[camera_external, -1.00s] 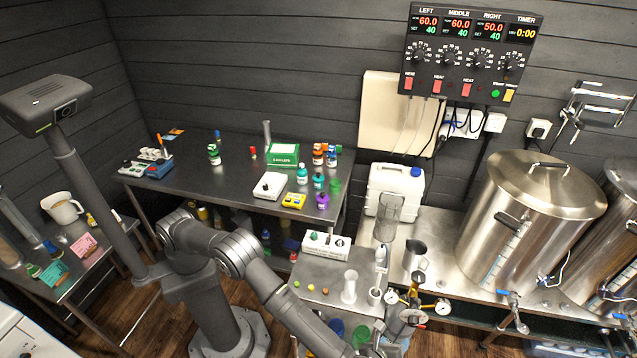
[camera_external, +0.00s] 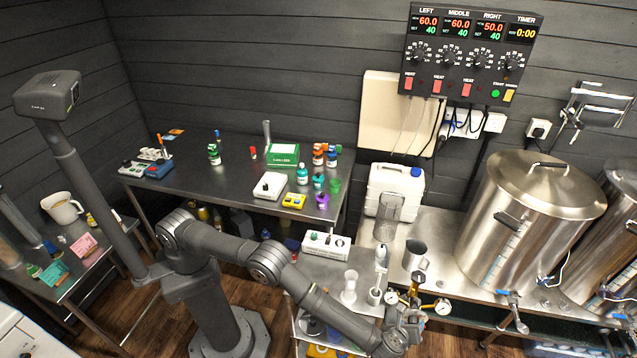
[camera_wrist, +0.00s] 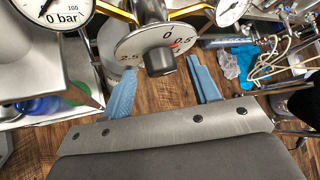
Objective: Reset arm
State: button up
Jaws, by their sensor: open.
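My gripper (camera_external: 408,322) is low at the right of my outstretched arm, beside the gas regulator (camera_external: 417,295) at the front edge of the steel bench. In the wrist view, the two light-blue fingers of my gripper (camera_wrist: 165,88) are spread apart with nothing between them. The regulator's round dial knob (camera_wrist: 158,50), marked 0, 0.5 and 2.5, shows just beyond and between the fingers. It is not gripped; whether a finger touches it I cannot tell.
Pressure gauges (camera_wrist: 58,12) flank the knob closely. A large steel kettle (camera_external: 525,225) stands to the right. Wooden floor shows below the fingers.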

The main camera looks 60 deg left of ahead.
jog(key=shift+w+a+f, duration=0.15)
jog(key=shift+w+f, duration=0.15)
jog(key=shift+w, duration=0.2)
jog(key=shift+s, duration=0.1)
jog(key=v, duration=1.7)
jog(key=w+a+f+n+t+h, duration=0.2)
jog(key=w+a+f+n+t, duration=0.2)
jog(key=w+f, duration=0.6)
jog(key=shift+w+f+n+t+h, duration=0.35)
jog(key=shift+f+n+t, duration=0.3)
jog(key=shift+t, duration=0.75)
